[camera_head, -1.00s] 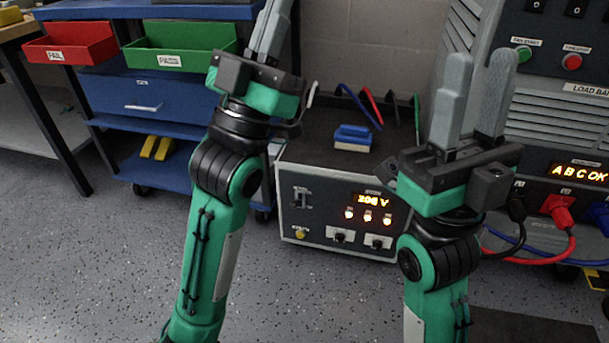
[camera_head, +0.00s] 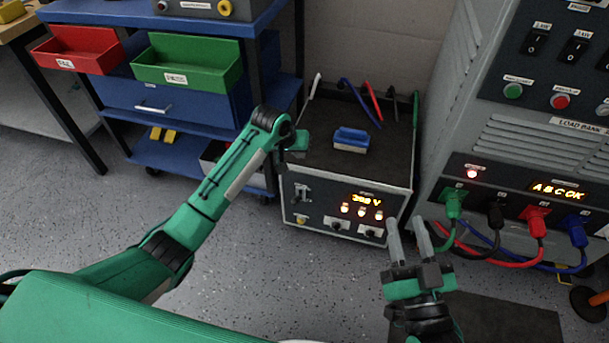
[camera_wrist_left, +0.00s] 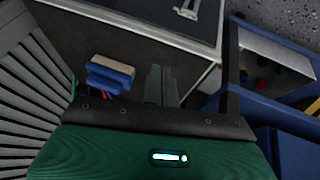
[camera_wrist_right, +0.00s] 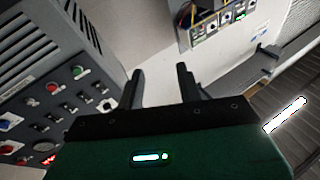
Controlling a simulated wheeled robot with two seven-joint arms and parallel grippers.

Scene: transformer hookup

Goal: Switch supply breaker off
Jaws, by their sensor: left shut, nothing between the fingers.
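The supply is a grey box with a black top (camera_head: 330,128) and a lit voltage display reading about 398 V (camera_head: 367,200). Its breaker, a pale lever handle (camera_head: 302,192), is on the left of the front panel; it also shows at the top of the left wrist view (camera_wrist_left: 187,9). My left gripper (camera_head: 297,150) is by the box's left top edge, apart from the breaker; its fingers are mostly hidden in the head view. The left wrist view shows them shut and empty (camera_wrist_left: 160,82). My right gripper (camera_head: 408,238) is open and empty, right of the supply front.
A blue brush-like block (camera_head: 351,138) sits on the supply. The load bank (camera_head: 500,150) stands right, with green, black, red and blue plugs and cables (camera_head: 500,255) in front. A blue cart (camera_head: 195,110) with red and green bins is left.

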